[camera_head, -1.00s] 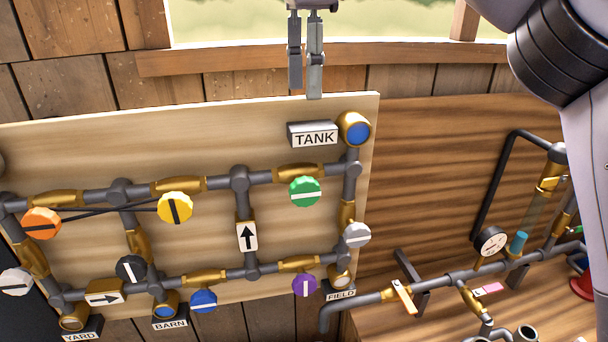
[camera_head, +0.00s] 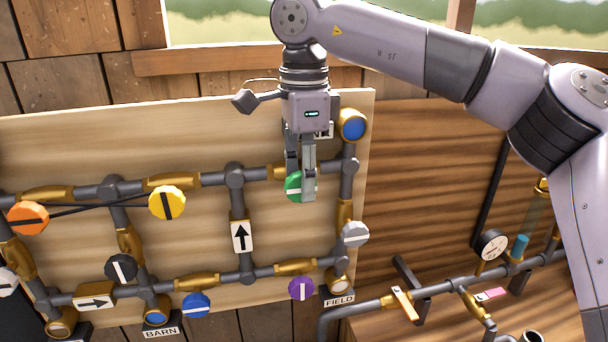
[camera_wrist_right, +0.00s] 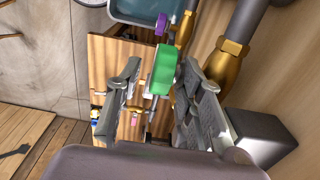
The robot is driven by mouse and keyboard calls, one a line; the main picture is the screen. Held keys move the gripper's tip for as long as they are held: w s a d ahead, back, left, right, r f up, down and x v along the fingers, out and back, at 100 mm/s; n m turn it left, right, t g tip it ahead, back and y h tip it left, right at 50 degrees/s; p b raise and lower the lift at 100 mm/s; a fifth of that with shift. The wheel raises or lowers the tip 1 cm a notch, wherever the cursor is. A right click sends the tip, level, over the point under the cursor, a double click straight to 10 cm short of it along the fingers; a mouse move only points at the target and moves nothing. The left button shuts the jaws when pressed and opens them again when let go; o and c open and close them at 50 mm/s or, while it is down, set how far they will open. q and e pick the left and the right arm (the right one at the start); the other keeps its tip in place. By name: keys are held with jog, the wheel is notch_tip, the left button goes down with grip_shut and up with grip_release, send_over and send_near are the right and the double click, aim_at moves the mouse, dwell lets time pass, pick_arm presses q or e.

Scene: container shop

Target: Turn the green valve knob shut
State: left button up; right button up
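The green valve knob (camera_head: 292,188) is on the upper pipe of the board, below the TANK plate. In the right wrist view the green knob (camera_wrist_right: 165,66) stands between my two fingers. The fingers are apart, with a gap visible beside the left one; contact on the right side cannot be told. My left gripper is in neither view.
Close by on the board are a yellow knob (camera_head: 167,203), a grey knob (camera_head: 355,234) and a purple knob (camera_head: 301,288). A blue-capped brass outlet (camera_head: 353,128) sits right beside my gripper. Another pipe rig with a gauge (camera_head: 492,244) stands at the right.

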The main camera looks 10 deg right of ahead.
jog(key=shift+w+f, duration=0.1)
jog(key=shift+f, duration=0.05)
jog(key=shift+c, duration=0.4)
grip_shut()
